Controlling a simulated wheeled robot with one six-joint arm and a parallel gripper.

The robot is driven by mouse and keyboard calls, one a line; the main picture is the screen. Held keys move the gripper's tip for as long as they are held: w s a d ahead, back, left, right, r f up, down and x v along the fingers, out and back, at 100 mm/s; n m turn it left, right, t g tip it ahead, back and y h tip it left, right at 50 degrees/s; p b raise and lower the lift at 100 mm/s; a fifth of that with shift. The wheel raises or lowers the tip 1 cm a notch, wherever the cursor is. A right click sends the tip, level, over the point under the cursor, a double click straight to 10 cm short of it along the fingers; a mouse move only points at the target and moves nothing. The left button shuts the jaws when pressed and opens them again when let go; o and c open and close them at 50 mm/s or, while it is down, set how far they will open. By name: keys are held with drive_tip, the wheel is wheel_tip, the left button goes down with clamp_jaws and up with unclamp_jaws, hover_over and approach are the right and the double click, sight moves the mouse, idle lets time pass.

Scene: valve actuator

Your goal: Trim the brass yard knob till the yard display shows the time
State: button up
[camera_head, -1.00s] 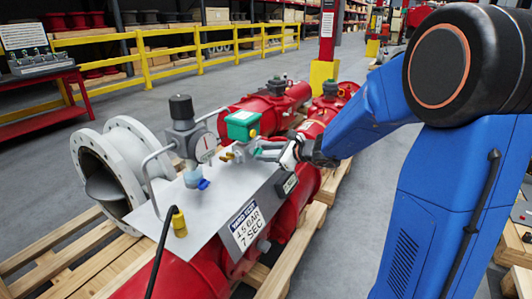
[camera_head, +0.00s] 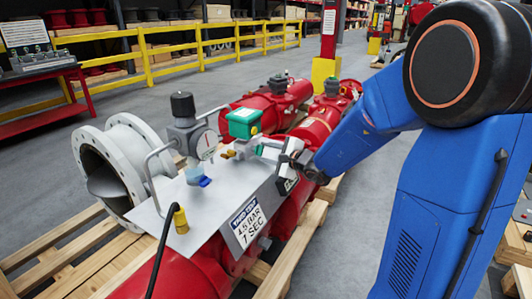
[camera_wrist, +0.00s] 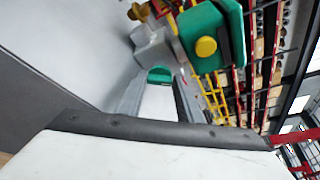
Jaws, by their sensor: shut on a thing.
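My gripper (camera_head: 262,149) is at the right side of a small grey valve block (camera_head: 245,149). In the wrist view my gripper (camera_wrist: 160,80) is shut on a green part (camera_wrist: 159,74) at that block, mostly hidden between the fingers. A brass fitting (camera_head: 228,154) sticks out at the block's left; it also shows in the wrist view (camera_wrist: 139,11). A small dark display (camera_head: 287,185) sits on the plate just below my gripper, partly covered; its reading is too small to tell. A sign (camera_head: 247,222) reads "YARD TEST", 4.5 BAR, and a number of SEC.
A green box with a yellow button (camera_head: 243,123) stands close behind the block. Red actuator cylinders (camera_head: 270,105) lie beneath and behind.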

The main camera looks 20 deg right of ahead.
idle(0.4)
drive_tip(key=o, duration=1.1)
